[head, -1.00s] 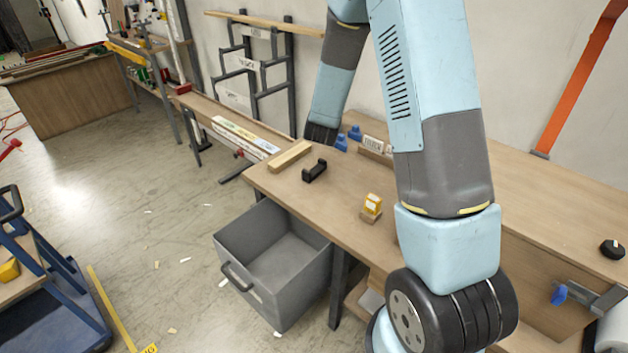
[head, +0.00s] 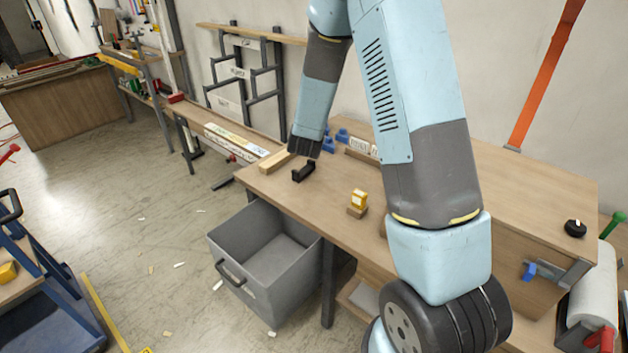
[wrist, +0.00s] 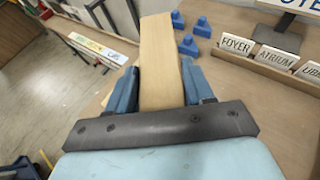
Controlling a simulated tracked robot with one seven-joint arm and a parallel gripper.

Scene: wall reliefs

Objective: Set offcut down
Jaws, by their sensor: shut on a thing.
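The offcut (head: 273,162) is a plain, pale wooden bar at the left end of the workbench (head: 330,195). In the wrist view the offcut (wrist: 160,65) lies lengthwise between the two blue fingers and points away from me. My gripper (wrist: 158,88) is shut on it. Whether the offcut's underside touches the bench top cannot be told.
A grey open bin (head: 265,258) stands below the bench's front edge. A small yellow item on a wooden block (head: 358,203) is on the bench. Blue pieces (wrist: 189,45) and a rack of name plates (wrist: 270,55) lie right of the offcut. Bench top between is clear.

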